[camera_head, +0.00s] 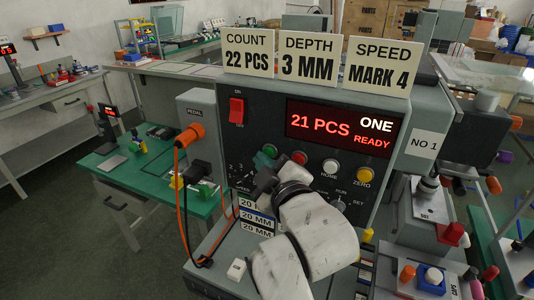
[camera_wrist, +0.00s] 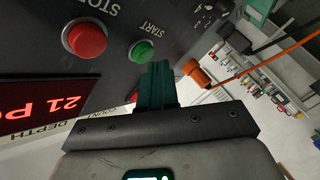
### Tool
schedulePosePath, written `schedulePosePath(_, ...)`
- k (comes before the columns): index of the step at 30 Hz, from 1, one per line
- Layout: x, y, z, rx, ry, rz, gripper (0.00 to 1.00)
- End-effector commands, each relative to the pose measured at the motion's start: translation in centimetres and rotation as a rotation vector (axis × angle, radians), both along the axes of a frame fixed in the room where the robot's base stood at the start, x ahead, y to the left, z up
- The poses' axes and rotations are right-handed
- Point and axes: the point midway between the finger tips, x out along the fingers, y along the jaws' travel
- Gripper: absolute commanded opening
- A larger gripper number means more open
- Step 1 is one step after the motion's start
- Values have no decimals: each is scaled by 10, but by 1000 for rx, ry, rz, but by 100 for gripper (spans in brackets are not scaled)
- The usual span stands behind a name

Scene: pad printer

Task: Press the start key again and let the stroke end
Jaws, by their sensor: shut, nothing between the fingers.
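The green start key (camera_head: 269,150) sits on the dark front panel of the pad printer, left of the red stop key (camera_head: 299,158). My gripper (camera_head: 263,180) is in front of the panel, just below the start key. In the wrist view its fingers (camera_wrist: 157,70) are shut and empty, their tips close to the start key's edge. I cannot tell whether they touch the panel. The display (camera_head: 342,134) reads 21 PCS, ONE, READY.
Signs on top read COUNT 22 PCS (camera_head: 248,53), DEPTH 3 MM (camera_head: 308,55) and SPEED MARK 4 (camera_head: 382,65). The home key (camera_head: 330,167), the yellow zero key (camera_head: 363,177) and an orange pedal plug (camera_head: 188,135) with its cable are nearby.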

Motion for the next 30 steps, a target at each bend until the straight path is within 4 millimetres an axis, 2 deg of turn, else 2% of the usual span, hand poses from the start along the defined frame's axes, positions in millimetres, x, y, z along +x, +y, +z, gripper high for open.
schedulePosePath(22,8,-3,0,0,1,-1,0)
schedulePosePath(30,4,-1,0,0,1,1,0)
